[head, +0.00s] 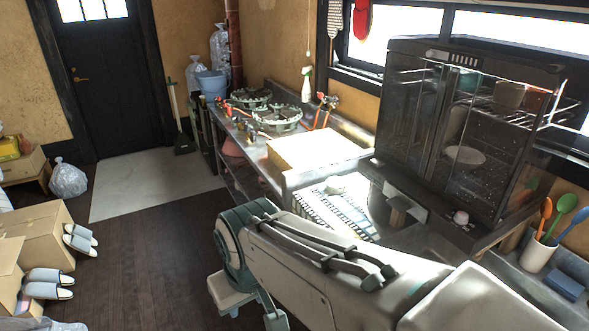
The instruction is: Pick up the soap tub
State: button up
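I cannot pick out the soap tub with certainty. A small pale round item (461,217) sits at the front base of the dark glass-fronted cabinet, too small to identify. Another small pale item (335,185) lies by the white dish rack (330,208) in the sink area. My white and teal arm crosses the lower middle of the head view and covers part of the counter's front. My gripper's fingertips do not show.
The glass-fronted cabinet (437,120) holds dishes. A cup of utensils (537,254) and a blue sponge (565,286) stand at right. A gas burner (277,118) is farther back. Cardboard boxes (45,240) and slippers (48,284) lie left; the dark floor (150,255) between is open.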

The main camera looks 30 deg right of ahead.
aim_at(334, 185)
jog(key=i, duration=3.1)
jog(key=z, duration=3.65)
jog(key=i, duration=0.5)
jog(key=u, duration=0.05)
